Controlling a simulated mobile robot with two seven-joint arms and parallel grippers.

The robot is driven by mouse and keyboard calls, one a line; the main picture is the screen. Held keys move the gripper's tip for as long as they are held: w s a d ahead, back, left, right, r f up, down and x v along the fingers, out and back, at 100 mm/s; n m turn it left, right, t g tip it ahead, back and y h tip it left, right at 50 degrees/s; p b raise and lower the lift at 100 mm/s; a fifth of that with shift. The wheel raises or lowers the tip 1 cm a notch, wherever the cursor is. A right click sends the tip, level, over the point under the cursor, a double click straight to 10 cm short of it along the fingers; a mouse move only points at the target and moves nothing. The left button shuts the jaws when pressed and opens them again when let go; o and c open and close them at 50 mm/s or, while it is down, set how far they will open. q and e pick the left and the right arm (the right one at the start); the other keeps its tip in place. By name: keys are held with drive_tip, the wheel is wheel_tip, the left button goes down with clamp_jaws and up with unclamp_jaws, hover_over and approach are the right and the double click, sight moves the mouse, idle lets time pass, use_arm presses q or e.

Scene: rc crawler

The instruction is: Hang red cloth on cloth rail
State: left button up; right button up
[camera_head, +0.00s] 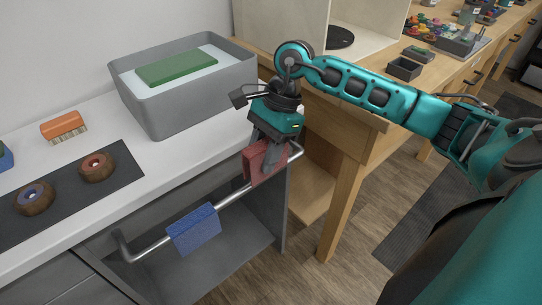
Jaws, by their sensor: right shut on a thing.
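The red cloth (256,163) is in my right gripper (268,150), at the right end of the metal cloth rail (232,198). My right gripper points down and is shut on the cloth, covering part of it. The cloth overlaps the rail in the picture; I cannot tell whether it rests on the rail or is only held there. A blue cloth (194,231) hangs folded over the rail further left. My left gripper is not in view.
A grey bin (180,112) with a green block (177,67) stands on the white counter (140,182) behind the rail. An orange brush (63,127) and two brown round objects on a dark mat (75,203) lie left. A wooden bench (345,138) stands right.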

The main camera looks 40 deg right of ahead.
drive_tip(key=shift+w, duration=0.45)
drive_tip(key=shift+w+f, duration=0.2)
drive_tip(key=shift+f+b, duration=0.8)
drive_tip(key=shift+b, duration=0.15)
drive_tip(key=shift+f+b, duration=0.3)
drive_tip(key=shift+f, duration=0.05)
drive_tip(key=shift+f+b, duration=0.3)
drive_tip(key=shift+f, duration=0.05)
drive_tip(key=shift+f+b, duration=0.95)
drive_tip(key=shift+f, duration=0.05)
wheel_tip(320, 180, down, 2)
drive_tip(key=shift+f+b, duration=0.25)
drive_tip(key=shift+b, duration=0.9)
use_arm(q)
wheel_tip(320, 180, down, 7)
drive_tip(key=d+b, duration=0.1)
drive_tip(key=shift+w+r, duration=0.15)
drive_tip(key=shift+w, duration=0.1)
use_arm(e)
drive_tip(key=shift+f, duration=0.75)
